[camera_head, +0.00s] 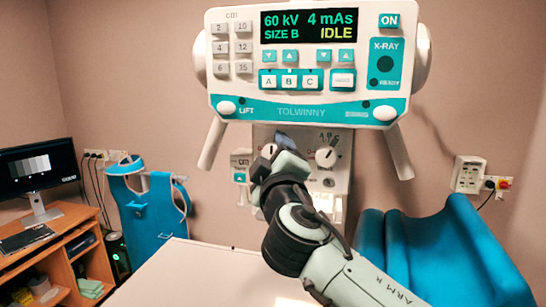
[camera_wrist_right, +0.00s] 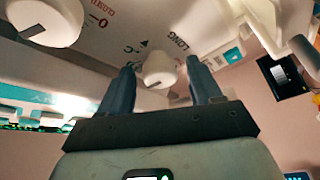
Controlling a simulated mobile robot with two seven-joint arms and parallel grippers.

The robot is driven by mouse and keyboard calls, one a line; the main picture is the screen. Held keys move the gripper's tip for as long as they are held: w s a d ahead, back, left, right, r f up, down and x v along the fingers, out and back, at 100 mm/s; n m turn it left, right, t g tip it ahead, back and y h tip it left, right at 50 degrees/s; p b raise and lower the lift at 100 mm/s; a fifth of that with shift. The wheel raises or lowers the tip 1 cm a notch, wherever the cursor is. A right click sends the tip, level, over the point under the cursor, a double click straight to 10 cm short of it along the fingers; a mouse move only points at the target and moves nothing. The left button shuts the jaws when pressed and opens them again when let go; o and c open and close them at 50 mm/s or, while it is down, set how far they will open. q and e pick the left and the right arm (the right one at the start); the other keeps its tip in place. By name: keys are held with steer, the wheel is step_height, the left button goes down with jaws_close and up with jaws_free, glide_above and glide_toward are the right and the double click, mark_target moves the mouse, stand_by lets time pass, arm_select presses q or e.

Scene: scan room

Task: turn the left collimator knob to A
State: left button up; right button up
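The left collimator knob (camera_head: 268,150) is a small white dial on the collimator front (camera_head: 341,177), partly hidden behind my right gripper (camera_head: 276,152) in the head view. In the right wrist view the knob (camera_wrist_right: 160,69) stands between the two dark fingers of my right gripper (camera_wrist_right: 161,78). The fingers are open, with a visible gap on both sides of the knob. A dark mark shows on the knob's edge; I cannot tell which letter it points to. A "C" and "LONG" are printed nearby. My left gripper is not in view.
The right collimator knob (camera_head: 326,156) also shows in the right wrist view (camera_wrist_right: 46,20). The control console (camera_head: 300,108) with its lit display overhangs the knobs. A white tabletop (camera_head: 190,275) lies below.

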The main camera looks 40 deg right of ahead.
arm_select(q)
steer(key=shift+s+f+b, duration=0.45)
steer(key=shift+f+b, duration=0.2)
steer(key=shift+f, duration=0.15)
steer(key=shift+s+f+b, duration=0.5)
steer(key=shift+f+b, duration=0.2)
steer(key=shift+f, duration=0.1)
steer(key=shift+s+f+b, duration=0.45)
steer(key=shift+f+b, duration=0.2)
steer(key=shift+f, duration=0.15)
arm_select(e)
steer(key=v, duration=1.3)
steer(key=shift+s, duration=0.25)
